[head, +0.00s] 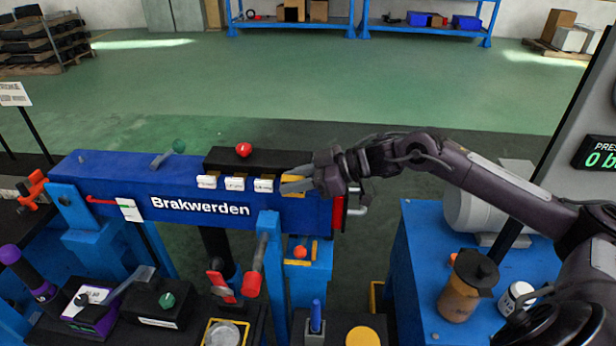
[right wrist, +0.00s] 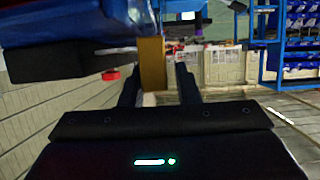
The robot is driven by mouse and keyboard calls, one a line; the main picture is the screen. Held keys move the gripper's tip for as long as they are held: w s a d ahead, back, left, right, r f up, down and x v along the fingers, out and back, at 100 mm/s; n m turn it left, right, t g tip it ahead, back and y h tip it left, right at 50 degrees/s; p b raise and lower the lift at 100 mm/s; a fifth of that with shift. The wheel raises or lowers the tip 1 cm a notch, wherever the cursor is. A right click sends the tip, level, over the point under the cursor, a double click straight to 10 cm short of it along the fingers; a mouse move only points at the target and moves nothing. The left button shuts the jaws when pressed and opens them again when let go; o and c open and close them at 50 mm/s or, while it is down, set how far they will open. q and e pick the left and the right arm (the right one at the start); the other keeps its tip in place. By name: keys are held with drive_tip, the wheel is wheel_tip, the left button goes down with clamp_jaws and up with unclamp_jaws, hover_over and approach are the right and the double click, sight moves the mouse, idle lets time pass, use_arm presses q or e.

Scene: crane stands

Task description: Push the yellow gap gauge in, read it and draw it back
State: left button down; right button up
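The blue crane beam lettered Brakwerden (head: 110,180) lies across the left and middle of the head view. The yellow gap gauge (head: 292,180) shows as a small yellow piece at the beam's right part, partly hidden by my right gripper (head: 298,187). In the right wrist view the gauge (right wrist: 151,64) is a yellow-brown block in front of the two dark fingers (right wrist: 158,84). The fingers stand apart, with a gap on the right side of the block; contact on the left is unclear. My left gripper does not show.
A red knob (head: 243,150) tops a black box on the beam, above several white labels. A red lever (head: 253,280) stands below. A blue table (head: 420,240) at right bears a brown jar (head: 467,288). A dark display (head: 600,153) is at the right edge.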

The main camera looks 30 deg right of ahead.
sight(295, 180)
drive_tip(key=shift+s+d, duration=0.25)
drive_tip(key=shift+d, duration=0.15)
drive_tip(key=p+v, duration=0.1)
drive_tip(key=v, duration=0.1)
drive_tip(key=p+v, duration=0.2)
drive_tip(key=shift+s+r, duration=0.15)
drive_tip(key=shift+r, duration=0.3)
drive_tip(key=shift+s+d+r+p, duration=0.15)
drive_tip(key=shift+s+d+p, duration=0.45)
drive_tip(key=shift+d, duration=0.25)
